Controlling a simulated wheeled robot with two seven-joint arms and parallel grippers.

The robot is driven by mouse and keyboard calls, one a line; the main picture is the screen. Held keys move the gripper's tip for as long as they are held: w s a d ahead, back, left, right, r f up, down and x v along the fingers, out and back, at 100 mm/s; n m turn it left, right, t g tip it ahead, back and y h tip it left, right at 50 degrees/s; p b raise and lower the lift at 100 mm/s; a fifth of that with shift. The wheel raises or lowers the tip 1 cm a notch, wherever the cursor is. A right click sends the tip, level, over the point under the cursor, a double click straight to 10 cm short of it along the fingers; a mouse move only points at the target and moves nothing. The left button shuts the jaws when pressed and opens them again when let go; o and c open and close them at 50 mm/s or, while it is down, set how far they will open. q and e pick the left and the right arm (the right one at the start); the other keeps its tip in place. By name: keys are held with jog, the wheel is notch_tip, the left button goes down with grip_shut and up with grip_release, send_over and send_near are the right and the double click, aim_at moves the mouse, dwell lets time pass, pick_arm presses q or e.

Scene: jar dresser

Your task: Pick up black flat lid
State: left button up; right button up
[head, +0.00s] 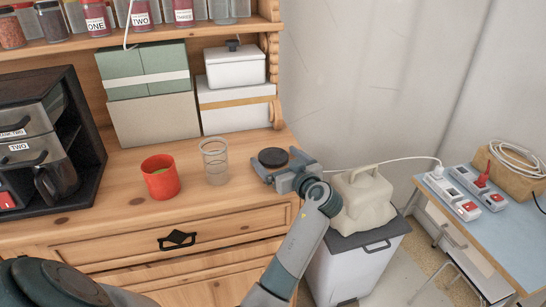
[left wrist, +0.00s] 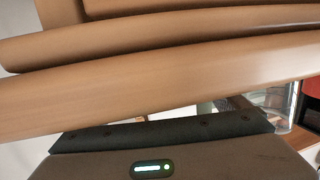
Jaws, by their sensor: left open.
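The black flat lid (head: 272,157) is a dark disc with a brownish edge at the right end of the wooden dresser top. My left gripper (head: 278,163) is open at the lid, with its fingers reaching to either side of it. The gripper partly covers the near side of the lid, and I cannot tell whether the fingers touch it. A clear glass jar (head: 215,162) stands open just left of the lid. The left wrist view shows wooden trim up close (left wrist: 150,80); I cannot make out the lid there. My right gripper is not in view.
A red cup (head: 160,177) stands left of the jar. Boxes (head: 238,105) fill the back of the dresser top (head: 120,220), under a shelf of labelled jars. Right of the dresser are a beige canister (head: 362,197) on a white bin and a blue table (head: 500,240) with power strips.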

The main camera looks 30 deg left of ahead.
aim_at(279, 158)
pick_arm(q)
jog(key=shift+a, duration=0.15)
jog(key=c, duration=1)
jog(key=shift+c, duration=0.7)
jog(key=shift+r+b, duration=0.45)
jog(key=shift+r, duration=0.15)
jog(key=r+b, duration=0.1)
jog(key=r, duration=0.2)
jog(key=shift+w+d+b, duration=0.2)
jog(key=shift+w+b, duration=0.2)
pick_arm(e)
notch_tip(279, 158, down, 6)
jog(key=b, duration=0.3)
pick_arm(q)
jog(key=w+d+r+b, duration=0.1)
jog(key=w+d+r, duration=0.4)
jog(key=w, duration=0.4)
jog(key=shift+w+r+b, duration=0.3)
jog(key=shift+r+b, duration=0.1)
jog(key=shift+r, duration=0.45)
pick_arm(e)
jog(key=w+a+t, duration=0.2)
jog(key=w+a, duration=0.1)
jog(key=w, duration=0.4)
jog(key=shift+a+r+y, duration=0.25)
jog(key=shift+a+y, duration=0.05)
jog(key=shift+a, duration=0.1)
